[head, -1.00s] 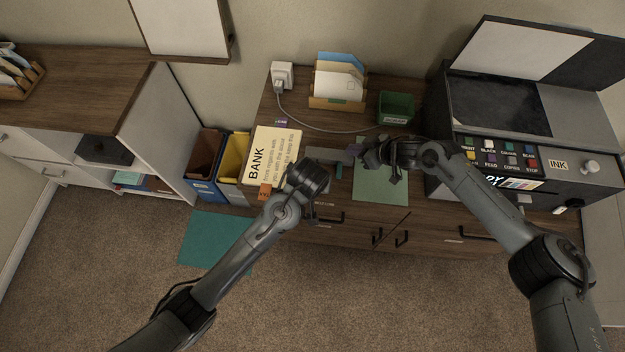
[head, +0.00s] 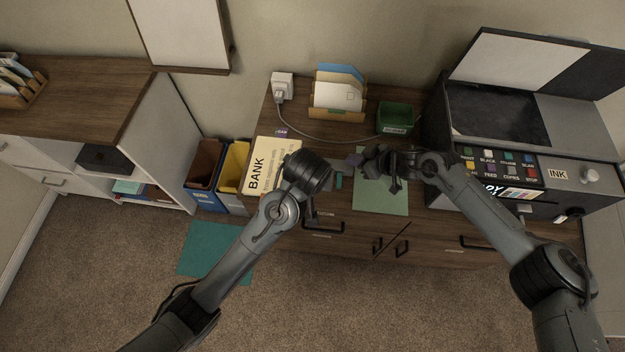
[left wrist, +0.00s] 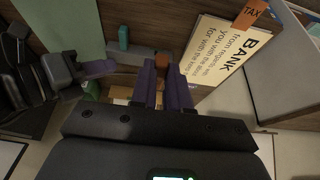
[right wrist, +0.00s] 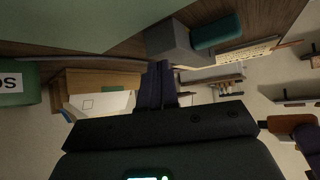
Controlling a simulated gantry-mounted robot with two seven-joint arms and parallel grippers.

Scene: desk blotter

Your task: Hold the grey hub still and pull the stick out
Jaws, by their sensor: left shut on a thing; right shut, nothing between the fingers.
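The grey hub (head: 341,167) lies on the desk, mostly behind my left gripper in the head view. It also shows in the left wrist view (left wrist: 142,57) and as a grey block in the right wrist view (right wrist: 172,40). The teal stick (head: 338,182) is at the hub's front side and seems to touch it; it is clear in the right wrist view (right wrist: 217,32).
A green mat (head: 382,188) lies under my right gripper. The BANK envelope (head: 264,163) lies left of the hub. A letter holder (head: 337,110), a green box (head: 395,117) and a white cable run along the back. The printer (head: 500,125) stands at right.

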